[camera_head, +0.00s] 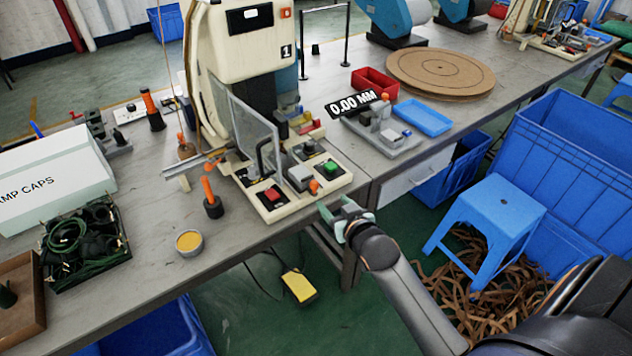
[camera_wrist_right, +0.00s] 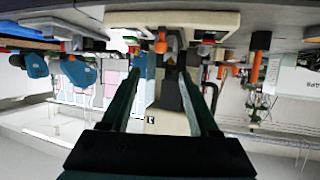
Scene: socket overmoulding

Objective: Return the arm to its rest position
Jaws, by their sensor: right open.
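My right gripper (camera_head: 337,215) is at the front edge of the workbench, just in front of the machine's control panel. Its arm comes in from the lower right. In the right wrist view its two dark fingers (camera_wrist_right: 160,85) stand apart with nothing held between them. The overmoulding machine (camera_head: 243,45) stands on the bench, with a red button (camera_head: 271,194) and a green button (camera_head: 330,167) on its cream base. My left gripper does not show in the head view.
A gauge stand (camera_head: 383,135) and blue tray (camera_head: 422,117) are right of the machine. A blue stool (camera_head: 489,215) stands near my right arm.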

